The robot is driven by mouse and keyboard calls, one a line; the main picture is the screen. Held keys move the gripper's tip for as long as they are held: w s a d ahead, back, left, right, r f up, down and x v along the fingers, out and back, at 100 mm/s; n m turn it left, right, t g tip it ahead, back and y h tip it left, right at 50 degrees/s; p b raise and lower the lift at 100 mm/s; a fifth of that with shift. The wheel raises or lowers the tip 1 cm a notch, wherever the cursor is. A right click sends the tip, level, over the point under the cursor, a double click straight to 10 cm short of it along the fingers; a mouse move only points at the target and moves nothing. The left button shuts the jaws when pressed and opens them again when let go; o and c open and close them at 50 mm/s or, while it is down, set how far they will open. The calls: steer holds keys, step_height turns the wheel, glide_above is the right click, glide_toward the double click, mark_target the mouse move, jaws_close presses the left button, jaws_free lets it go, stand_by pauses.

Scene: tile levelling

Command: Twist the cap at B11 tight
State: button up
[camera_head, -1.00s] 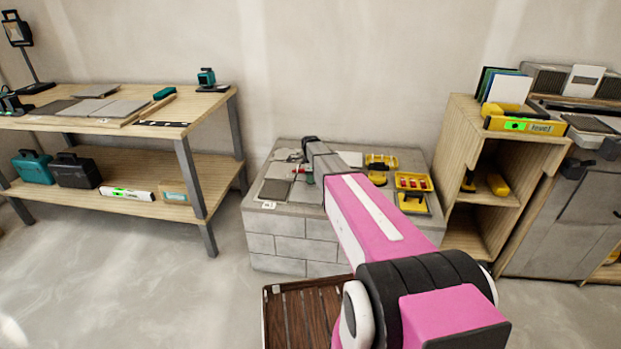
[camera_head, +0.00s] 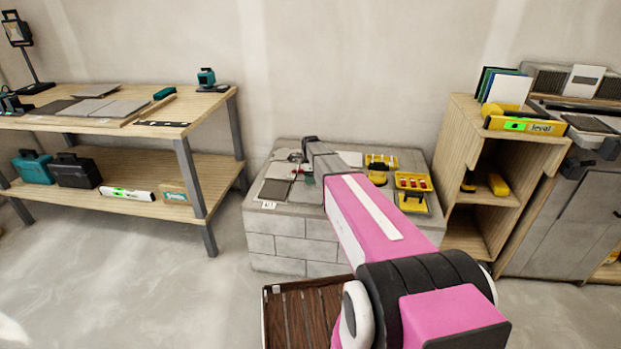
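A low grey block plinth (camera_head: 275,245) stands against the wall in the middle. Grey tiles (camera_head: 273,190) lie on its left part, with a small white label (camera_head: 269,205) at the front edge. Small red and green caps (camera_head: 309,180) show beside the end of my arm, too small to tell apart. I cannot make out which is B11. My gripper is over the tiles at the far end of my pink arm. Its fingers are hidden by the arm, so I cannot see whether it is open or touches a cap.
Yellow trays (camera_head: 413,181) with red pieces sit on the plinth's right side. A wooden workbench (camera_head: 180,118) stands left, a wooden shelf unit (camera_head: 455,190) right. The floor at left is clear.

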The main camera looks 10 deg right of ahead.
steer(key=shift+r, duration=0.1)
step_height(320, 180, up, 11)
steer(key=shift+f, duration=0.2)
stand_by(0.4)
steer(key=shift+s, duration=0.1)
steer(key=s+f+n, duration=0.2)
steer(key=s+n, duration=0.8)
steer(key=s, duration=0.8)
steer(key=s+f+n, duration=0.2)
steer(key=s+n, duration=0.9)
steer(key=s, duration=0.8)
steer(key=shift+n, duration=0.3)
